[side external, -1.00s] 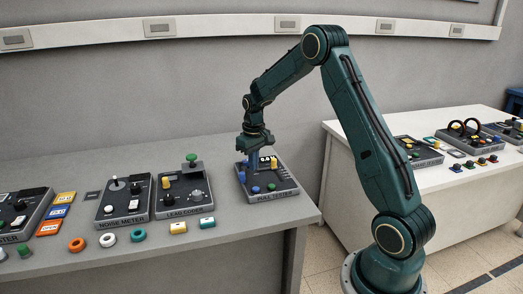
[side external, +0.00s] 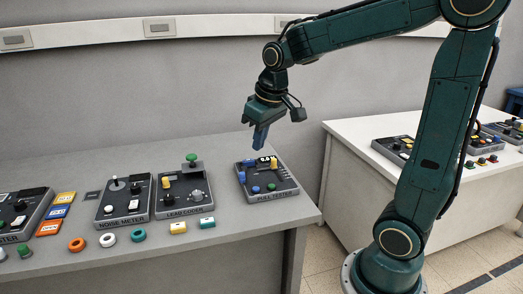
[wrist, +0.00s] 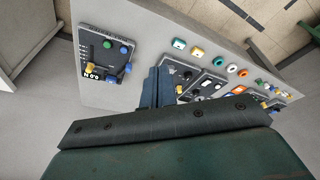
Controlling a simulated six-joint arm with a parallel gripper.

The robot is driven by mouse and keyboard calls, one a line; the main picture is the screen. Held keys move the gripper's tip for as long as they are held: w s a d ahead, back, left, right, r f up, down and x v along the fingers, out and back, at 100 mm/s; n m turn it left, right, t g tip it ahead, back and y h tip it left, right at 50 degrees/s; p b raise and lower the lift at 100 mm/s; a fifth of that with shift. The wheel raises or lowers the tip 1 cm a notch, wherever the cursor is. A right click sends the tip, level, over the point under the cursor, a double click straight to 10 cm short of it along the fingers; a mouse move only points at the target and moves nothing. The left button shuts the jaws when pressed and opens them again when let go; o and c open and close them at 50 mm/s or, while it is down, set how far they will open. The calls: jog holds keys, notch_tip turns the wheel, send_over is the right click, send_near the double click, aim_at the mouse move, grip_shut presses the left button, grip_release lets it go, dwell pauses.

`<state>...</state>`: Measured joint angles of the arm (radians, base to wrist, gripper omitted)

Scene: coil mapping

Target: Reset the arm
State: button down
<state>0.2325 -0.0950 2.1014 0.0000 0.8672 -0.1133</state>
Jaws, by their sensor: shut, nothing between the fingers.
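My gripper (side external: 259,137) is in the air above the grey bench, over the back left of the pull tester (side external: 268,187). Its blue fingers are shut and hold nothing. The pull tester has a yellow knob, blue buttons, a green button and a small display. It also shows at the upper left in the wrist view (wrist: 107,55), apart from the gripper fingers (wrist: 157,88). My arm is raised and bent, reaching left from its base.
The lead coder (side external: 183,195) and noise meter (side external: 123,200) stand left of the pull tester on the bench (side external: 200,250). Coloured rings and blocks lie along the front edge. A second white table (side external: 345,160) with more devices stands at the right. A wall rail (side external: 90,33) runs behind.

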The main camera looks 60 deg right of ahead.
jog(key=s+a+t, duration=0.1)
jog(key=s+a, duration=0.3)
jog(key=s, duration=0.3)
jog(key=s+a+r+n+t, duration=0.1)
jog(key=s+a, duration=0.3)
jog(key=s, duration=0.4)
jog(key=shift+s+r+t+y, duration=0.25)
jog(key=shift+s+t+y, duration=0.05)
